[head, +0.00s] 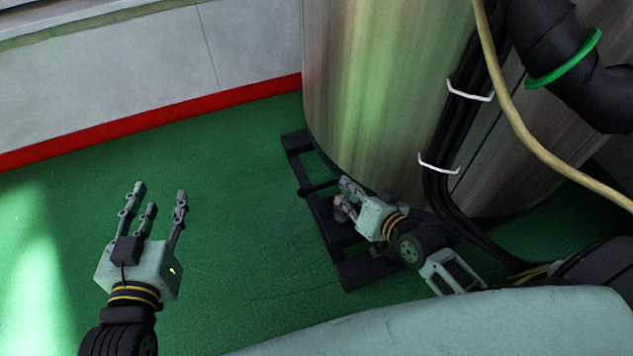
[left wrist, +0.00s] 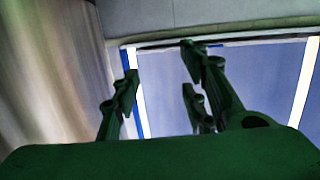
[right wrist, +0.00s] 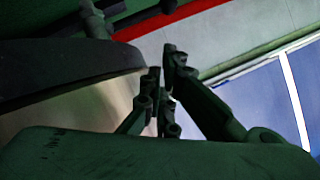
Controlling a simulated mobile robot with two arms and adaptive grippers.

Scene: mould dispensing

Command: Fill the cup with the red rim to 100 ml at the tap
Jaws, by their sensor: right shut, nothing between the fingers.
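No tap shows in any view, and I cannot make out the cup with the red rim for certain. In the head view, a small greyish patch with a touch of red (head: 341,211) shows at the fingers of my right gripper; it is too small to tell what it is. My right gripper (head: 343,196) is beside the foot of the large cylinder. Its fingers also show close together and empty in the right wrist view (right wrist: 160,88). My left gripper (head: 158,196) is open and empty over the green floor; its spread fingers show in the left wrist view (left wrist: 160,85).
A large metallic cylinder (head: 380,90) stands on a dark frame (head: 353,272). Black cables (head: 440,180), a tan hose (head: 530,140) and a black pipe with a green ring (head: 565,60) run down at the right. The green floor (head: 240,200) at the left and middle is clear.

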